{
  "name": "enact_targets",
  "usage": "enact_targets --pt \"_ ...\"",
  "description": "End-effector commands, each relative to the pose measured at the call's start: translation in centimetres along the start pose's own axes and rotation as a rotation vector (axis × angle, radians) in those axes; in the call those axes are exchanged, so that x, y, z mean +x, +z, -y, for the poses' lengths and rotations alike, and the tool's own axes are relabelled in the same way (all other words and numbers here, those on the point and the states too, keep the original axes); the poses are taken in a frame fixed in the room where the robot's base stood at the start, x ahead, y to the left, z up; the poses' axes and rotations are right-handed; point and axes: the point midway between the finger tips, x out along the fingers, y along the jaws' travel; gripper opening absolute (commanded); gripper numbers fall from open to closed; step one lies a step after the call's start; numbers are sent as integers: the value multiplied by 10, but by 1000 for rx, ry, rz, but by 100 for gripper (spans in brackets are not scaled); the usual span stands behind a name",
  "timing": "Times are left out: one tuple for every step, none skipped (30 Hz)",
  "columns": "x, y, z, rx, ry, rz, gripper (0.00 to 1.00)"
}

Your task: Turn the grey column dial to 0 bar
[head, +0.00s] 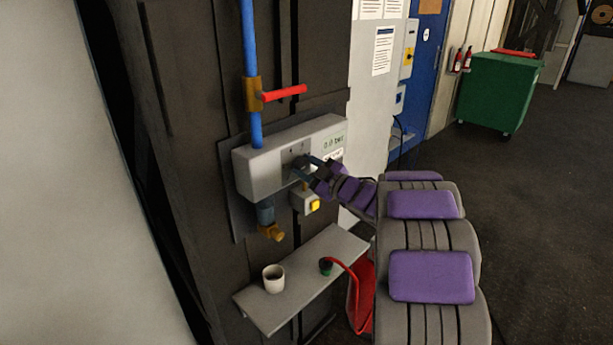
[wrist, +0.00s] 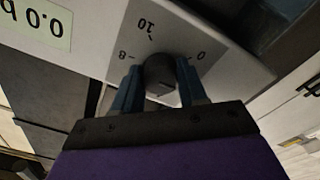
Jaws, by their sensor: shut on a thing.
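The dark grey dial (wrist: 159,72) sits on the pale grey column box (head: 262,170). In the wrist view my gripper (wrist: 160,88) has one blue finger on each side of the dial and is shut on it. The marks 0, 10 and 8 show around the dial, upside down. The dial's pointer cannot be made out. The display (wrist: 37,22) reads 0.0 with a b after it, also upside down. In the head view my gripper (head: 305,165) reaches the front of the box, and the dial is mostly hidden by the fingers. The display (head: 333,142) there appears to read 0.0 bar.
A blue pipe (head: 249,45) with a red lever (head: 284,93) rises above the box.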

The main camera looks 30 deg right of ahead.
Motion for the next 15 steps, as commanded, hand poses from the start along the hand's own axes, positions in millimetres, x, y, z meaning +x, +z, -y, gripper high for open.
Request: enact_targets --pt "-1 6 4 -44 -7 5 11" --pt "-1 6 4 -73 -8 4 11" --pt "-1 6 4 -110 -8 3 11" --pt "-1 6 4 -139 -9 1 11" --pt "-1 6 4 -167 -11 0 11" --pt "-1 6 4 -206 -14 -2 11" --pt "-1 6 4 -234 -14 -3 11" --pt "-1 6 4 -262 -14 -3 11" --pt "-1 6 4 -300 -17 -5 11" --pt "-1 6 4 -327 -18 -6 11" --pt "-1 6 4 -355 -19 -6 11" --pt "-1 6 3 -390 -20 -7 11" --pt "-1 6 3 -417 -22 -7 11" --pt "-1 6 4 -441 -24 -8 11" --pt "-1 6 3 -474 -24 -9 11"
